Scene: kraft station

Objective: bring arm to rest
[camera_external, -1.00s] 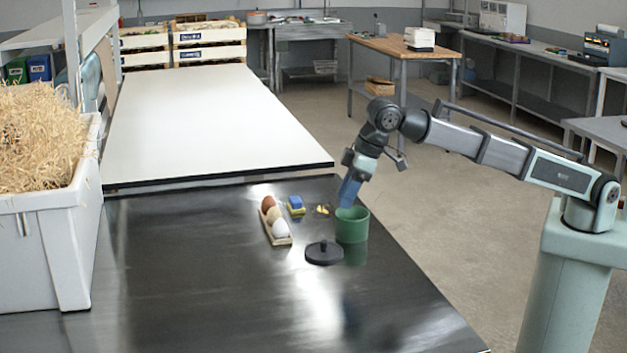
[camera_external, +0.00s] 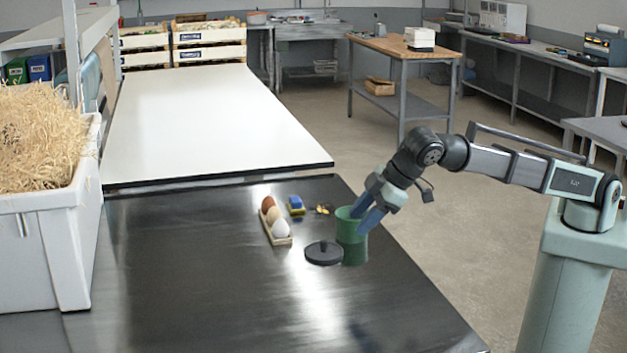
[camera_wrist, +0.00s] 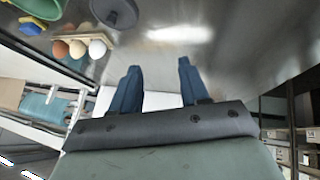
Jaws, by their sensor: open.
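My gripper (camera_external: 364,214) is open, its two blue fingers spread apart with nothing visible between them. In the external view it is over the right side of the green cup (camera_external: 350,249), overlapping its rim; I cannot tell whether it touches. The green cup (camera_wrist: 40,8) shows only in part at the top left of the wrist view.
A dark lid with a knob (camera_external: 324,253) lies left of the cup on the dark table (camera_external: 200,290). A tray of eggs (camera_external: 284,241), a blue and yellow block (camera_external: 295,205) and small yellow pieces (camera_external: 323,209) are nearby. A white bin of straw (camera_external: 35,250) stands left. The table's front is clear.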

